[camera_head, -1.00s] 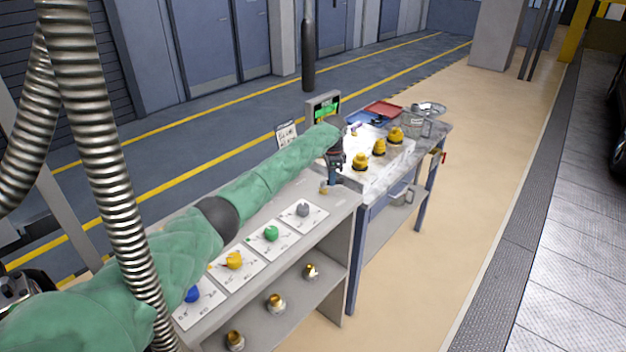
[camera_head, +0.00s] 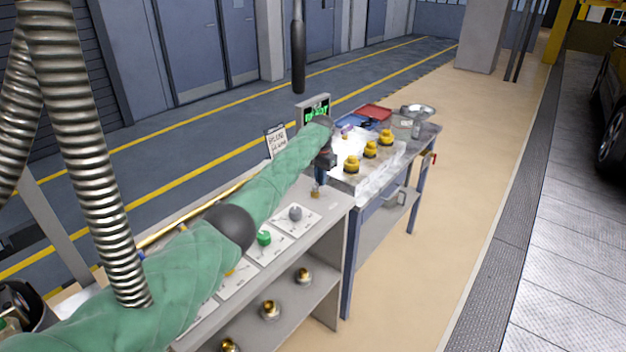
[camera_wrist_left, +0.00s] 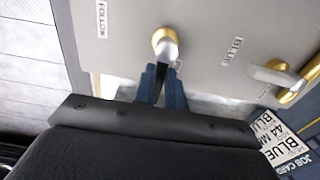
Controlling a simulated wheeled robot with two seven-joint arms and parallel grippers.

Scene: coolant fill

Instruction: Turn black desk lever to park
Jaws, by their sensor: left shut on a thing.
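My left arm reaches from lower left to the bench in the head view, with the left gripper (camera_head: 324,168) low at the bench's near end. In the left wrist view, the gripper's two blue fingers (camera_wrist_left: 164,85) are shut around a narrow black piece, taken as the black lever (camera_wrist_left: 173,84). It stands below a grey metal stem on a brass base (camera_wrist_left: 164,38). A "FOLLOW" label (camera_wrist_left: 102,18) lies left of it and a "BLUE" label (camera_wrist_left: 232,51) right. The lever's setting cannot be read, and no park mark is legible. My right gripper is not in view.
A second grey-and-brass handle (camera_wrist_left: 282,78) is close by on the right in the wrist view. The head view shows a green-lit display (camera_head: 317,110), several yellow-topped fittings (camera_head: 370,150) and a grey shelf unit (camera_head: 325,225).

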